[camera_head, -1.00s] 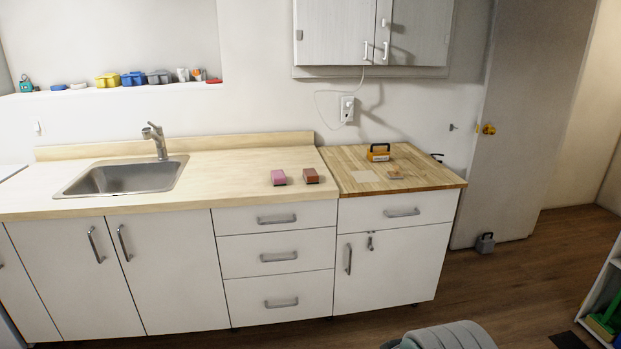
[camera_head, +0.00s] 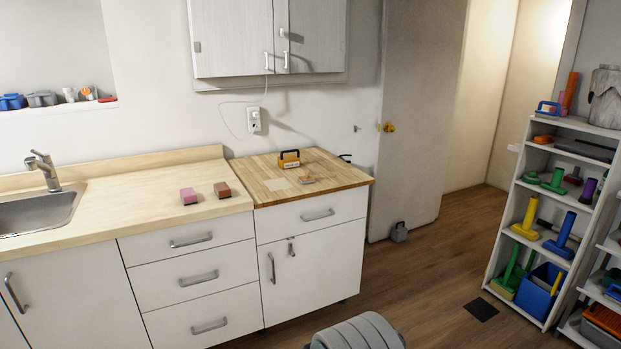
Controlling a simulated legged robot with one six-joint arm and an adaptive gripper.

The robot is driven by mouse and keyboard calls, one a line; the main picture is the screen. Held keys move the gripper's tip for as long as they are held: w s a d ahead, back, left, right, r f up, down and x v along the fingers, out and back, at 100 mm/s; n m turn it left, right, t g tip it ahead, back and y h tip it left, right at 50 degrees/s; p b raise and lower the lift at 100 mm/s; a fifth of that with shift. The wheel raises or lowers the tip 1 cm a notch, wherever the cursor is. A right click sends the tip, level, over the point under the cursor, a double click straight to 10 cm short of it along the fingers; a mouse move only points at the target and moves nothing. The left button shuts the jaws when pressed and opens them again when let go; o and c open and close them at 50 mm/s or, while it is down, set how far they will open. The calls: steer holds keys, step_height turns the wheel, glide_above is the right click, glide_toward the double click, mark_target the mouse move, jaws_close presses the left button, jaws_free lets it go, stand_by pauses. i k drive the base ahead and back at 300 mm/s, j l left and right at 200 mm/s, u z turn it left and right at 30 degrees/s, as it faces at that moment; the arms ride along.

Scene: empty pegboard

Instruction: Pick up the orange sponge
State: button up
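A small orange piece (camera_head: 543,139) lies near the front of the white shelf unit's (camera_head: 497,240) second level from the top, at the right. It is too small to tell for sure that it is a sponge. On the light wood counter (camera_head: 130,200) lie a pink block (camera_head: 188,196) and a reddish-brown block (camera_head: 222,190), side by side and apart. An orange-yellow item with a black handle (camera_head: 289,159) stands on the butcher-block top (camera_head: 335,178). My gripper is not in view.
The shelf unit also holds green, yellow, blue and purple tools and a blue bin (camera_head: 540,292). A grey ribbed rounded object (camera_head: 357,333) sits at the bottom edge. A grey block with a handle (camera_head: 399,232) stands by the door.

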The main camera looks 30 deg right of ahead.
mark_target(223, 190)
steer(key=i+l, duration=0.1)
steer(key=i, duration=0.85)
steer(key=i+l, duration=0.15)
steer(key=i, duration=0.75)
steer(key=i+l, duration=0.1)
steer(key=i, duration=0.85)
